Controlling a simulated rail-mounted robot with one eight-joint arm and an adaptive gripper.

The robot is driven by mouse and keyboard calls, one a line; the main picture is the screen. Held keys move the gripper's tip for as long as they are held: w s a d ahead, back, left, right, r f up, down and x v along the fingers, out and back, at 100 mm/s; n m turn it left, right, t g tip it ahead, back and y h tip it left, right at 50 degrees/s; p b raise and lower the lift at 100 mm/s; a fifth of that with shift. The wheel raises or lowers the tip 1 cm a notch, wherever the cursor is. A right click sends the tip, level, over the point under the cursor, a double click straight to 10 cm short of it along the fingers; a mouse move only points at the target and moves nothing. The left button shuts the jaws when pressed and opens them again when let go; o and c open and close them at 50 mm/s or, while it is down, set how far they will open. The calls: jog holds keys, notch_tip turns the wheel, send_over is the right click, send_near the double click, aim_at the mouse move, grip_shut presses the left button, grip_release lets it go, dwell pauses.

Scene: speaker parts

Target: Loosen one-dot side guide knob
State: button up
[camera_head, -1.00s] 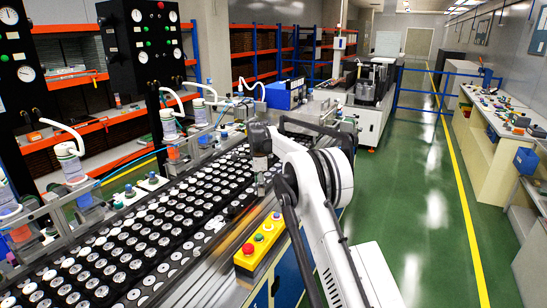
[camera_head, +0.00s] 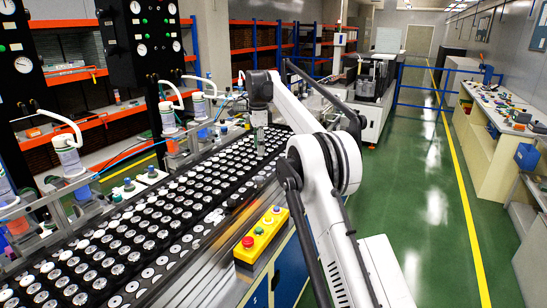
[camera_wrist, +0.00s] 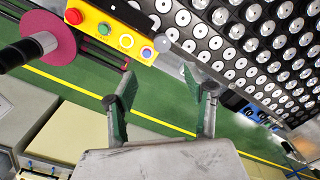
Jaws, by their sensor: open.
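My gripper (camera_head: 260,140) hangs over the far part of the conveyor in the head view. In the wrist view my gripper (camera_wrist: 165,97) is open, with two green-padded fingers apart and nothing between them. A small light grey round knob-like part (camera_wrist: 162,44) shows beyond the fingertips, at the conveyor edge beside the yellow button box. A grey stem-like part lies right next to it. I cannot make out any dot marking, so I cannot tell which side guide knob has one dot.
The conveyor carries rows of round speaker parts (camera_head: 128,233). A yellow button box (camera_head: 262,236) sits on its near edge; it also shows in the wrist view (camera_wrist: 112,28). A magenta disc (camera_wrist: 62,38) with a black handle is at left there. Green floor is free at right.

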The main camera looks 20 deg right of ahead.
jog(key=s+r+n+t+b, duration=0.1)
jog(key=s+r+n+b, duration=0.2)
jog(key=s, duration=0.7)
jog(key=s+r+n+t+b, duration=0.2)
jog(key=s+r+n+b, duration=0.1)
jog(key=s, duration=0.7)
jog(key=shift+s+r+n+b, duration=0.15)
jog(key=shift+s+n+b, duration=0.25)
jog(key=shift+n+b, duration=0.6)
jog(key=s+f+n+t, duration=0.25)
jog(key=s+n, duration=0.25)
jog(key=s, duration=1.3)
jog(key=s+f+n, duration=0.2)
jog(key=s+f, duration=0.4)
jog(key=s, duration=0.2)
jog(key=s+f+n+t, duration=0.1)
jog(key=s+f+n, duration=0.2)
jog(key=s+f, duration=0.3)
jog(key=s, duration=0.3)
jog(key=shift+s+f, duration=0.2)
jog(key=shift+f, duration=0.2)
